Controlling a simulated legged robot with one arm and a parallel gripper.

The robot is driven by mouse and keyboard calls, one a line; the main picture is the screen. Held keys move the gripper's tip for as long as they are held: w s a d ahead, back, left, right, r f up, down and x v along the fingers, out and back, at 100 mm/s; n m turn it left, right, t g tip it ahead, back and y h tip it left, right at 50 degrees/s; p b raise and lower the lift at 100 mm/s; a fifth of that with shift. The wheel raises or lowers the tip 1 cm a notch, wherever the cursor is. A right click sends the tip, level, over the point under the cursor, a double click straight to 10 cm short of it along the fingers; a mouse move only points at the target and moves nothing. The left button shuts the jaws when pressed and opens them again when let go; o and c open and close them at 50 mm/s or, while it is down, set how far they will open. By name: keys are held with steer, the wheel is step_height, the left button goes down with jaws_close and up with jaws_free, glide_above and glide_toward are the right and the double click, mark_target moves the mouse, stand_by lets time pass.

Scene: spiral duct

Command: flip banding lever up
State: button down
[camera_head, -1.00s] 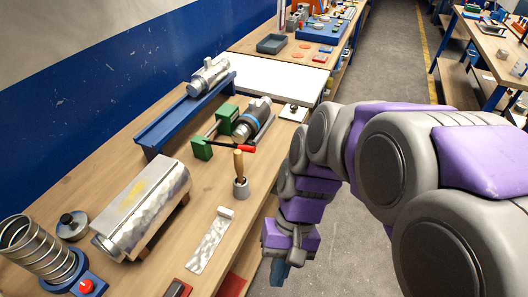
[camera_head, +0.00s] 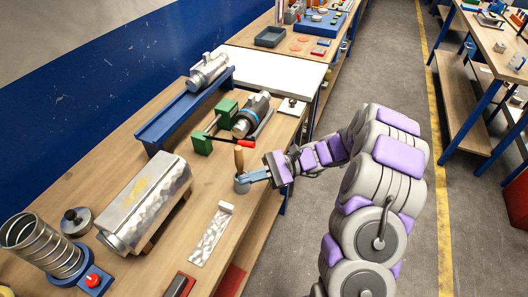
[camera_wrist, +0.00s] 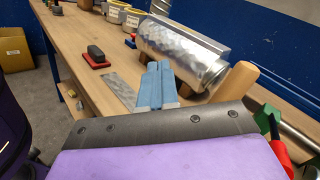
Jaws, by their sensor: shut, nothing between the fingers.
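The lever with a red grip (camera_head: 246,143) lies low, reaching right from the green bracket (camera_head: 202,142) on the bench. In the wrist view the red grip (camera_wrist: 282,155) is at the lower right edge, beside a green part (camera_wrist: 268,119). My gripper (camera_head: 243,179) is over the bench's right edge, in front of the lever and apart from it. Its blue fingers (camera_wrist: 157,82) are together and empty.
A banded metal cylinder (camera_head: 250,115) lies behind the lever. A blue channel (camera_head: 184,113) stands at the back. A large metal duct (camera_head: 147,202), a spiral duct (camera_head: 40,243) and a metal strip (camera_head: 211,236) lie nearer. The floor aisle (camera_head: 285,250) on the right is clear.

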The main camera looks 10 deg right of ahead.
steer(key=w+d+f+m+t+y, duration=0.1)
steer(key=w+d+f+m+t, duration=0.3)
steer(key=d+f+t, duration=0.3)
steer(key=w+d+f+m+t+y+p, duration=0.1)
steer(key=w+d+f+m+t, duration=0.4)
steer(key=d, duration=0.5)
steer(key=shift+f+m+t, duration=0.8)
steer(key=shift+f+t, duration=0.1)
steer(key=shift+f, duration=0.05)
steer(key=shift+a, duration=0.1)
steer(key=x, duration=1)
steer(key=shift+a+r, duration=0.1)
steer(key=shift+a, duration=0.05)
steer(key=shift+a+r, duration=0.2)
steer(key=shift+r, duration=0.4)
steer(key=shift+a+r, duration=0.25)
steer(key=shift+r, duration=0.35)
steer(key=shift+w+a+r, duration=0.1)
steer(key=shift+a+r, duration=0.05)
steer(key=shift+r, duration=0.25)
steer(key=shift+r+b, duration=0.15)
steer(key=shift+b, duration=0.15)
